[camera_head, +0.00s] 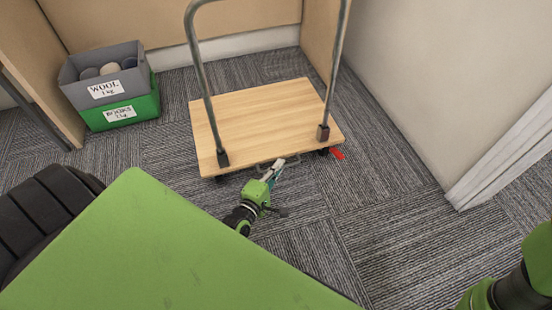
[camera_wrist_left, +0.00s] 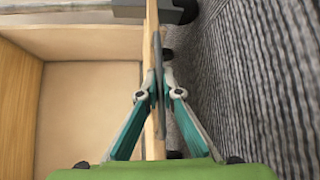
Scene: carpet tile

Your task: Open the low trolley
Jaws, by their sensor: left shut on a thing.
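The low trolley (camera_head: 255,115) has a light wooden deck and a tall bent metal push bar (camera_head: 200,75). It stands on the carpet in front of a wooden recess. My left gripper (camera_head: 277,166) is at the deck's near edge, beside a thin metal handle (camera_head: 262,166). In the left wrist view my left gripper (camera_wrist_left: 158,82) has its fingertips closed on a thin dark bar at the edge of the wood, which looks like this handle. The fingers partly hide it. My right gripper is out of view; only part of that arm shows at the lower right.
A grey bin marked WOOL (camera_head: 103,73) sits on a green bin marked BOOKS (camera_head: 130,112) at the left. A red pedal (camera_head: 337,153) sticks out at the trolley's near right corner. A pale wall (camera_head: 440,80) bounds the right. Carpet in front is clear.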

